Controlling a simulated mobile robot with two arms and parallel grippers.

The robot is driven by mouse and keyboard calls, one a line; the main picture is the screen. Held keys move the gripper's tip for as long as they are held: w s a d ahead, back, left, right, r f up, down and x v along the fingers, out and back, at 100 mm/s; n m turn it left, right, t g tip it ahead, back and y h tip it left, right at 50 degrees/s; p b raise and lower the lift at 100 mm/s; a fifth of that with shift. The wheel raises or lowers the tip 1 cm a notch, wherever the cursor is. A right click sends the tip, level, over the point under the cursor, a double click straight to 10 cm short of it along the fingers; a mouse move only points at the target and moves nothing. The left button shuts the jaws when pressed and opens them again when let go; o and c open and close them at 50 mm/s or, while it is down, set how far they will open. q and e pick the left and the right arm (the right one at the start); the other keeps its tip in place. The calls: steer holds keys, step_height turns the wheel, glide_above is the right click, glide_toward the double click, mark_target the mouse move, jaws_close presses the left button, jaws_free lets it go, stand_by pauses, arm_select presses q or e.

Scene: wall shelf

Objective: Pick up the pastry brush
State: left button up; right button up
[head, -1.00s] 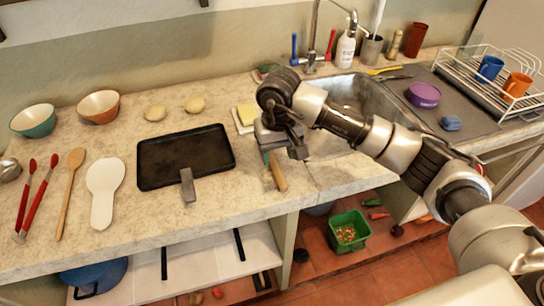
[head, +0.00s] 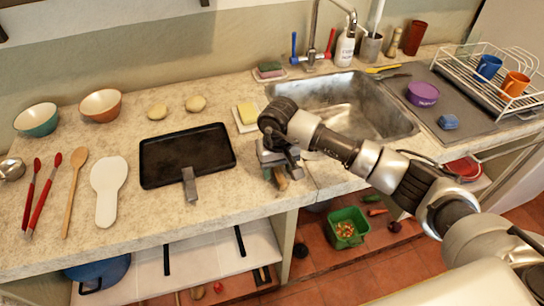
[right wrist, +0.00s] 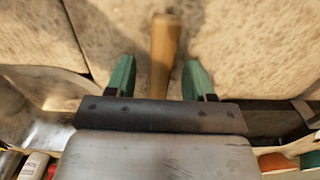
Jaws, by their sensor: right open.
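The pastry brush (head: 282,183) lies on the counter just left of the sink, with only the end of its wooden handle showing in the head view. My right gripper (head: 274,168) is above it and hides the rest. In the right wrist view the wooden handle (right wrist: 164,45) lies between the two green fingers of my open right gripper (right wrist: 160,74). There is a gap on each side, and the handle is nearer the right finger. The bristle end is hidden under the gripper body. My left gripper is not in view.
The sink (head: 375,115) is to the right. The faucet (head: 314,45) stands behind.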

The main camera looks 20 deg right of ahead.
steer(key=shift+f+b, duration=0.15)
steer(key=shift+b, duration=0.25)
steer(key=shift+c, duration=0.3)
jaws_close()
